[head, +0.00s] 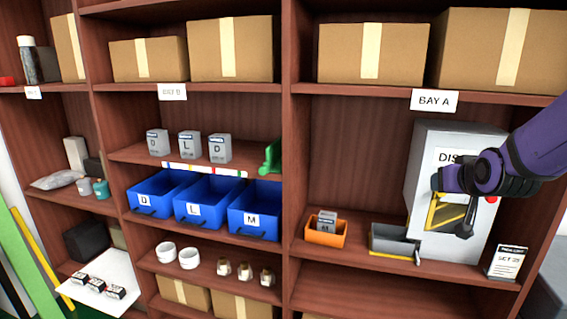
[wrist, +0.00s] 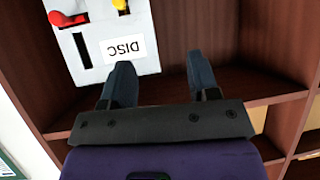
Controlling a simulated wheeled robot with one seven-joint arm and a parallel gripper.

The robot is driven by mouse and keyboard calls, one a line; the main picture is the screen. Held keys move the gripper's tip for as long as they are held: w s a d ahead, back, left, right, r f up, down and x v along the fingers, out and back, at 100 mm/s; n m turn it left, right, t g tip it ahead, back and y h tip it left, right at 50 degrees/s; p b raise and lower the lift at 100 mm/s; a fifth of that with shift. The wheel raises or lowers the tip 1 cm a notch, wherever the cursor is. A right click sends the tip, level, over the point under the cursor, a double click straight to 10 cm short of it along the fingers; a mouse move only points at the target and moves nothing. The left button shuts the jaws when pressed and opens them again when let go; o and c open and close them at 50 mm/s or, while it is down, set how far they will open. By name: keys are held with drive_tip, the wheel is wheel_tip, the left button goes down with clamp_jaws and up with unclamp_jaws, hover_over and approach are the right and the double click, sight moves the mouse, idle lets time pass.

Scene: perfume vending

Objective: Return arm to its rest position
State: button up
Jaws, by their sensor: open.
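My gripper (head: 462,215) is in front of the grey dispenser (head: 425,150) in Bay A, on the right of the head view. My purple and black arm reaches in from the right edge and covers part of the dispenser's front and its label. In the wrist view my gripper (wrist: 162,80) has its two dark fingers apart, with nothing between them.
An orange bin (head: 325,236) holding a grey box and a grey tray (head: 393,242) stand left of the dispenser. A pick list card (head: 506,263) stands at right. The shelf divider (head: 291,150) stands left of Bay A.

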drive_tip(key=s+a+r+g, duration=0.2)
drive_tip(key=s, duration=0.6)
drive_tip(key=s+a+r+n+g+y, duration=0.1)
drive_tip(key=s+a+r+g, duration=0.1)
drive_tip(key=s, duration=0.7)
drive_tip(key=s+a+r+g, duration=0.2)
drive_tip(key=s, duration=0.7)
drive_tip(key=shift+a+n+g+y, duration=0.25)
drive_tip(key=shift+n+g+y, duration=0.05)
drive_tip(key=shift+n, duration=0.1)
drive_tip(key=shift+w, duration=0.1)
